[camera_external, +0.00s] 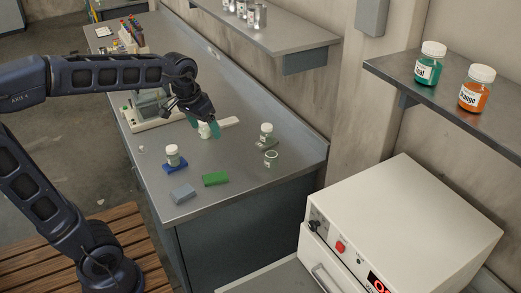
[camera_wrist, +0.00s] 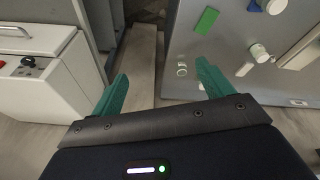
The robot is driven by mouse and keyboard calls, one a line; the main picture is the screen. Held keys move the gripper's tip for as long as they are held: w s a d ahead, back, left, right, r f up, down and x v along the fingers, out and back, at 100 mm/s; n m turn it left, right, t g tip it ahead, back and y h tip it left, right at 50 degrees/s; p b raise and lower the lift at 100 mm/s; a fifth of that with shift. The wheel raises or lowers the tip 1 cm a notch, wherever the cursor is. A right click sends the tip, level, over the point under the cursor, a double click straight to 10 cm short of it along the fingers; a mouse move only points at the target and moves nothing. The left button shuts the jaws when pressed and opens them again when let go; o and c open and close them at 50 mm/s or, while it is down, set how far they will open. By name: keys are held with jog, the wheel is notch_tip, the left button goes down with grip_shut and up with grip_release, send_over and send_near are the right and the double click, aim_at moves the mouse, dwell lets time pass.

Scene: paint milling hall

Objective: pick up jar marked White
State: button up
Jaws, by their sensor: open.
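No label reading White can be read. A small white-lidded jar (camera_external: 204,130) stands on the grey bench, beside and partly behind my gripper (camera_external: 206,127) in the external view. A pale-lidded jar also shows in the wrist view (camera_wrist: 260,52), right of my fingers. Another white-lidded jar (camera_external: 172,155) stands on a blue block. A third jar (camera_external: 266,138) and a glass jar (camera_external: 271,159) stand toward the bench's right side.
A green block (camera_external: 215,179) and a grey-blue block (camera_external: 183,194) lie near the bench's front. A pale bar (camera_external: 229,122) lies behind my gripper. A white oven-like box (camera_external: 400,225) stands at right. A shelf (camera_external: 450,105) holds teal (camera_external: 430,64) and orange (camera_external: 476,90) jars.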

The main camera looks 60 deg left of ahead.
jog(key=w+a+f+n, duration=0.2)
jog(key=w+a+n, duration=0.1)
jog(key=w+a, duration=0.75)
jog(key=n+g, duration=0.3)
jog(key=n, duration=0.3)
send_near(204, 129)
jog(key=shift+w+a+f, duration=0.2)
jog(key=shift+w+a, duration=0.6)
jog(key=shift+a, duration=0.1)
jog(key=shift+a+f, duration=0.3)
jog(key=shift+f, duration=0.2)
notch_tip(204, 129, down, 5)
jog(key=shift+r, duration=0.1)
jog(key=shift+s+f, duration=0.15)
jog(key=shift+f, duration=1.2)
jog(key=shift+s+f, duration=0.1)
jog(key=shift+f, duration=1.3)
jog(key=c, duration=1.1)
jog(key=shift+c, duration=0.2)
